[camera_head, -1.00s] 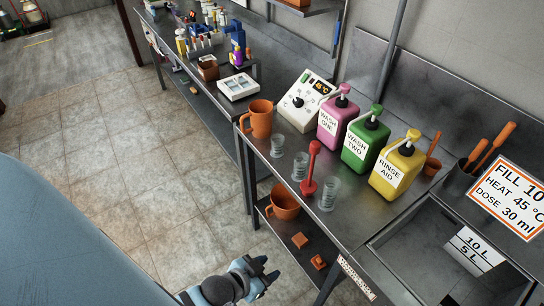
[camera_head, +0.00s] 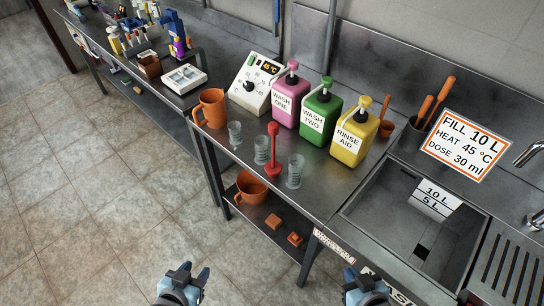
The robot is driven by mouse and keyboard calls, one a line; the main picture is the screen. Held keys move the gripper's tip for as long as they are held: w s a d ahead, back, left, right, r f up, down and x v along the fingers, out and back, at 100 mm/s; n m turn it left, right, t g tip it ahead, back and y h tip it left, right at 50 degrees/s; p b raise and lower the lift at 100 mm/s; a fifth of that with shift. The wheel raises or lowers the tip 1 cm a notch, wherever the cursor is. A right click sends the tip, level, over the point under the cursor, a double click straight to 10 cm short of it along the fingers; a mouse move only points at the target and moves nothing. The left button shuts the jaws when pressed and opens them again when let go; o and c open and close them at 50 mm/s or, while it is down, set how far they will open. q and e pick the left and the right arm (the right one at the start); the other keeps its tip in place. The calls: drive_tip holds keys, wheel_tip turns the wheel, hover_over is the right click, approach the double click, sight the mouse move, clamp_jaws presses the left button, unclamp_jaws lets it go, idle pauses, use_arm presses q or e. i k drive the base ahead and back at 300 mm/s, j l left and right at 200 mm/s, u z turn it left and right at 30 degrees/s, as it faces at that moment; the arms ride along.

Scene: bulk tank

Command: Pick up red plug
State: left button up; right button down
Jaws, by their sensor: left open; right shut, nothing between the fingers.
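The red plug (camera_head: 273,150) stands upright on the steel bench, a thin stem with a rounded top and a wider base. It is between two clear measuring cups, one (camera_head: 262,149) just left of it and one (camera_head: 294,171) to its right. My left gripper (camera_head: 184,272) is at the bottom of the view, open and empty, over the floor in front of the bench. My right gripper (camera_head: 364,275) is at the bottom right, shut and empty, by the bench's front edge. Both are well apart from the plug.
Pink (camera_head: 287,100), green (camera_head: 322,115) and yellow (camera_head: 354,137) pump bottles stand behind the plug. An orange jug (camera_head: 211,107) and a third cup (camera_head: 235,134) are left. A sink (camera_head: 372,212) is right. A lower shelf holds an orange pot (camera_head: 251,187).

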sight(273, 168)
drive_tip(key=i+j+z, duration=0.15)
drive_tip(key=j, duration=0.2)
drive_tip(key=i+j+z, duration=0.1)
drive_tip(key=j, duration=0.25)
drive_tip(key=i+j+z, duration=0.15)
drive_tip(key=j, duration=0.25)
drive_tip(key=i+j+z, duration=0.1)
drive_tip(key=j, duration=0.3)
